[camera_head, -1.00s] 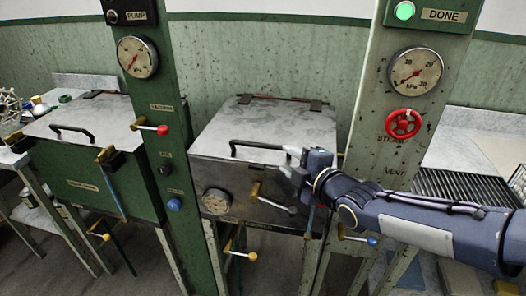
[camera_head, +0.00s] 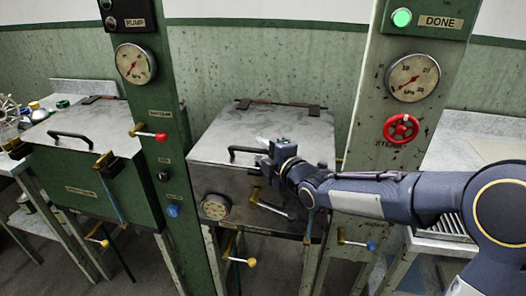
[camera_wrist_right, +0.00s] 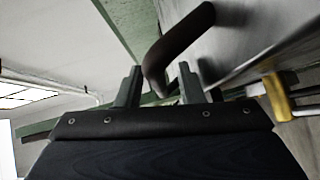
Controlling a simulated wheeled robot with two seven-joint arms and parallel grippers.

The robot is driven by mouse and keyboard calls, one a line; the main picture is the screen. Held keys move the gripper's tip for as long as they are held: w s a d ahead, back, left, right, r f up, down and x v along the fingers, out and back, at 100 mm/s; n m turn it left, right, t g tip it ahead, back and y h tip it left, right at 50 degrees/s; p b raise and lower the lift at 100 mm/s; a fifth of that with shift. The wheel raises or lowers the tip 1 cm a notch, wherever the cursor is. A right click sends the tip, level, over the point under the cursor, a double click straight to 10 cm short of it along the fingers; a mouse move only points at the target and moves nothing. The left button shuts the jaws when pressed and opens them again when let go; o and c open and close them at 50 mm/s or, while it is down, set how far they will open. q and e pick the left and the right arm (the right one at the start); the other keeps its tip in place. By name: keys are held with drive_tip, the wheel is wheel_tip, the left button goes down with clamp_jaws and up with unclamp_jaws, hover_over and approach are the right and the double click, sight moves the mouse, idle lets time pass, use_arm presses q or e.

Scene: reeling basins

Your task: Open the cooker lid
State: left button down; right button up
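The middle cooker has a flat grey metal lid (camera_head: 285,124), which is down. Its black bar handle (camera_head: 238,151) stands at the lid's front edge. My right gripper (camera_head: 268,146) is at the right part of this handle and hides that end. In the right wrist view, the handle (camera_wrist_right: 180,40) runs in from above, and its bent end lies between the two fingers of my right gripper (camera_wrist_right: 160,82). The fingers are apart, with gaps on both sides of the bar. My left gripper is not in view.
A second, green cooker (camera_head: 92,195) with a closed grey lid stands at left.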

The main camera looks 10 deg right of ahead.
clamp_jaws()
drive_tip(key=shift+r+p, duration=0.55)
drive_tip(key=w+d+r+m+g+p, duration=0.1)
drive_tip(key=w+r+p, duration=0.3)
drive_tip(key=r+p, duration=0.6)
drive_tip(key=w+d+r+m+g+p, duration=0.2)
drive_tip(key=w+r+p, duration=0.3)
drive_tip(key=r+p, duration=0.5)
drive_tip(key=shift+g+h+p, duration=0.3)
drive_tip(key=shift+g+p, duration=0.2)
drive_tip(key=shift+p, duration=0.75)
